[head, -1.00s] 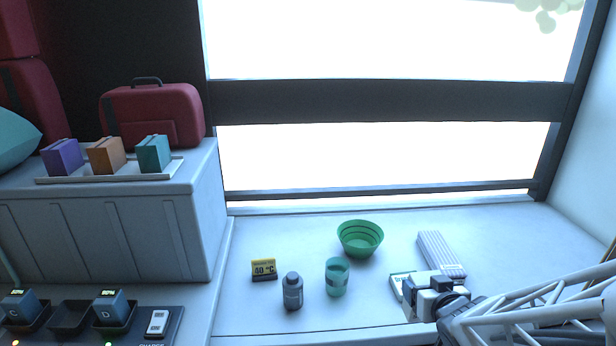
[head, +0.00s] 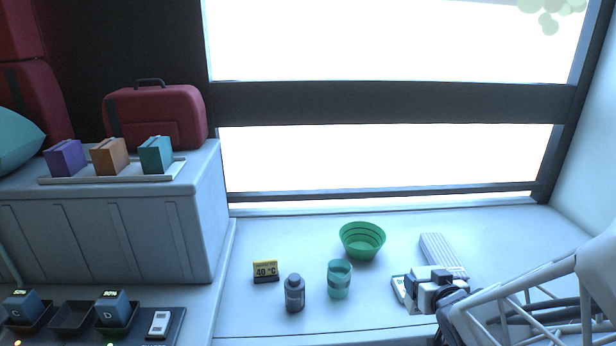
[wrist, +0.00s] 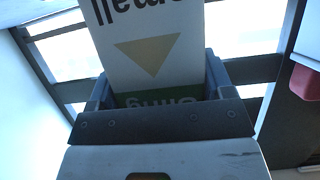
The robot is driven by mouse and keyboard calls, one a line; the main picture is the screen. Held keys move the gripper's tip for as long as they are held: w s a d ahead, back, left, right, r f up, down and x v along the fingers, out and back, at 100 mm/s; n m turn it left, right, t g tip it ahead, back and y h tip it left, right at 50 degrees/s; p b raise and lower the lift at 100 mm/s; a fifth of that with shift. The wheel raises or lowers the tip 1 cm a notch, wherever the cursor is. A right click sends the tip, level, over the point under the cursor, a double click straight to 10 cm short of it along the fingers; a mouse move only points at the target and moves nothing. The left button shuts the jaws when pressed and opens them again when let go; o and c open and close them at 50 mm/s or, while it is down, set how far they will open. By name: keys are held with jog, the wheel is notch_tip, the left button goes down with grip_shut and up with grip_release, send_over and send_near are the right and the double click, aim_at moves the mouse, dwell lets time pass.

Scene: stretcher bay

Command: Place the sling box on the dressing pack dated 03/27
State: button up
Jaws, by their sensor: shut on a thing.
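My gripper (head: 415,287) is at the right of the white counter in the head view, shut on the sling box (head: 398,288). In that view only a white side and a green edge of the box show. In the wrist view the box (wrist: 150,50) fills the space between the jaws; it is white with a tan triangle, a green band and upside-down lettering that reads "Sling". Purple (head: 65,158), orange (head: 109,156) and teal (head: 156,155) packs stand on a tray (head: 110,179) at the left, far from my gripper. No date is readable on them.
A green bowl (head: 362,240), a teal cup (head: 339,279), a grey bottle (head: 294,292) and a yellow-black 40 °C sign (head: 265,271) stand on the counter. A white ribbed block (head: 440,252) lies behind my gripper. A red case (head: 155,117) stands behind the tray; a charger (head: 72,317) is below.

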jog(key=w+d+f, duration=0.1)
jog(key=w+d, duration=0.2)
jog(key=w, duration=0.8)
jog(key=shift+w, duration=0.4)
jog(key=shift+f, duration=0.15)
jog(key=shift+f, duration=1.7)
jog(key=shift+f, duration=0.1)
jog(key=o, duration=1)
jog(key=shift+c, duration=0.2)
jog(key=shift+v, duration=6.05)
jog(key=shift+r, duration=0.25)
